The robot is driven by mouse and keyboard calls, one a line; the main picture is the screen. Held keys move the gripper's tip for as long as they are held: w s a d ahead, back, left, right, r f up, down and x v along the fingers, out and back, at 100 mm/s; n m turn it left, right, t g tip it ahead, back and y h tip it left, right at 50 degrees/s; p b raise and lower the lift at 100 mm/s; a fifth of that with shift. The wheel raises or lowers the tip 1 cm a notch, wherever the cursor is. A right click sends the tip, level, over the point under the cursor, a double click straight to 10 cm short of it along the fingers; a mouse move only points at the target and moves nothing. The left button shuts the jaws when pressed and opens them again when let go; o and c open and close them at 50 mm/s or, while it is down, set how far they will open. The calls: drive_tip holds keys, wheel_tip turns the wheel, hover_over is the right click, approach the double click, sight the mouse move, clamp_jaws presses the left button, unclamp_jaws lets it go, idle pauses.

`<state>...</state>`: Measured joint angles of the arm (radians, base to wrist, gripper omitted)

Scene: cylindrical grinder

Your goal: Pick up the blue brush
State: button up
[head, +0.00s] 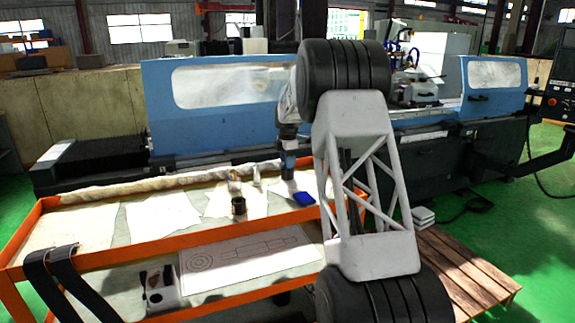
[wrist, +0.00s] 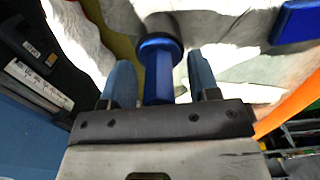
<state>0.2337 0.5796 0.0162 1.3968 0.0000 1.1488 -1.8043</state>
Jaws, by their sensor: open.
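A blue object with a round, dark-rimmed head and a straight handle, which looks like the blue brush (wrist: 158,62), shows in the wrist view. Its handle lies between the two blue fingers of my gripper (wrist: 159,80). The fingers are open, with a small gap on each side of the handle. In the head view my gripper (head: 288,172) points down at the back of the orange-framed table (head: 150,253). I cannot make out the brush there; my arm and gripper cover part of that area.
A flat blue item (head: 303,198) lies right of my gripper on the table; it also shows in the wrist view (wrist: 297,22). A dark cup (head: 239,206) stands to the left. White cloths (head: 160,213) cover the tabletop. The blue grinder (head: 215,122) stands close behind.

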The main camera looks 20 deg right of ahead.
drive_tip(key=shift+f, duration=0.2)
idle(0.4)
drive_tip(key=c, duration=1)
drive_tip(key=shift+r, duration=0.1)
drive_tip(key=shift+r, duration=4.95)
